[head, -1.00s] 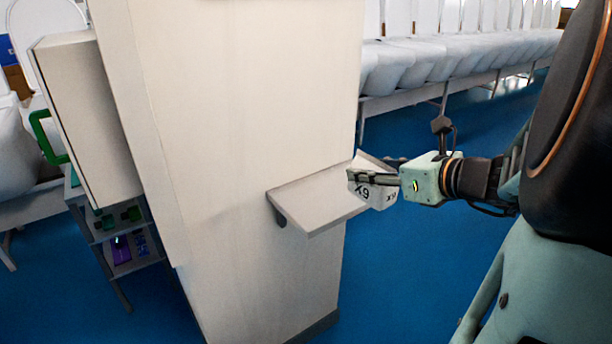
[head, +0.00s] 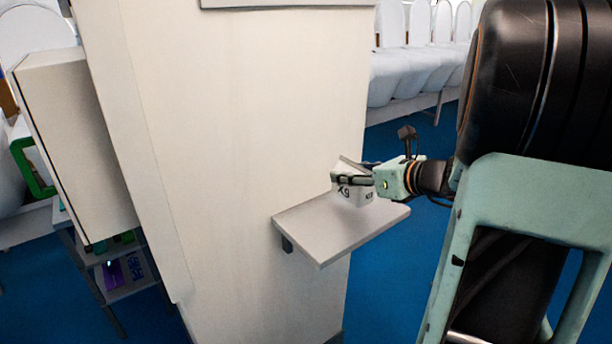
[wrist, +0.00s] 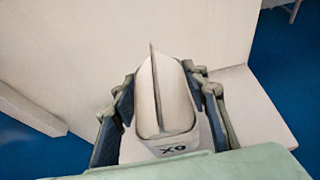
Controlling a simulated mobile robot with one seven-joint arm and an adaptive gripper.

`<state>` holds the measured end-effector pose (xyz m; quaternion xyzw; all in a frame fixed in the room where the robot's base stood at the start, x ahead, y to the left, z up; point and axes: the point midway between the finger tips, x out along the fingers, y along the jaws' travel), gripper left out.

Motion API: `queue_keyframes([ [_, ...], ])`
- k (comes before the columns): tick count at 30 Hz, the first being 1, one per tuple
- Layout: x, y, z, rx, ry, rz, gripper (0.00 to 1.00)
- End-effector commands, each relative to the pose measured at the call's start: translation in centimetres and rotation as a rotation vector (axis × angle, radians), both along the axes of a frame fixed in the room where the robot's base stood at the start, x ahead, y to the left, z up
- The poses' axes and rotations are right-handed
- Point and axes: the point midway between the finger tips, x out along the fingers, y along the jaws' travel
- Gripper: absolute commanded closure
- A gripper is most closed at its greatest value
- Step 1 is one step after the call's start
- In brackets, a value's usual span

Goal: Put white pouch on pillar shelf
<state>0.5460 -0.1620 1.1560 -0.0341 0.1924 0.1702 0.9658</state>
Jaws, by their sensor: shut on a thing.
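The white pouch (head: 352,193) has dark lettering on its side and a thin raised top edge. My gripper (head: 352,180) is shut on it, with one finger on each side of it in the wrist view, where the pouch (wrist: 162,100) shows upright between them. The pillar shelf (head: 322,238) is a pale flat board on the side of the white pillar (head: 240,130). The pouch is over the back right part of the shelf in the head view. I cannot tell whether its underside touches the board. The shelf (wrist: 250,105) also shows behind and right of my gripper in the wrist view.
A white box (head: 75,140) juts out at the pillar's left. A small rack (head: 120,275) with green and purple items stands below it. The visible shelf top is otherwise bare.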

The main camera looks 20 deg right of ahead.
Motion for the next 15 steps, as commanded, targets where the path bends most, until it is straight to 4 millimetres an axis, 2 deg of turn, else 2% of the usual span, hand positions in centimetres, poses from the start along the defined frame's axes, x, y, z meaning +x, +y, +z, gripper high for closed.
queue_keyframes([
  [1,1.1,-0.1,-0.6,0.002,0.003,0.002,0.84],
  [9,4.3,-0.6,-4.6,0.002,0.001,0.001,0.84],
  [15,5.2,-0.8,-5.7,0.001,-0.001,0.001,0.84],
])
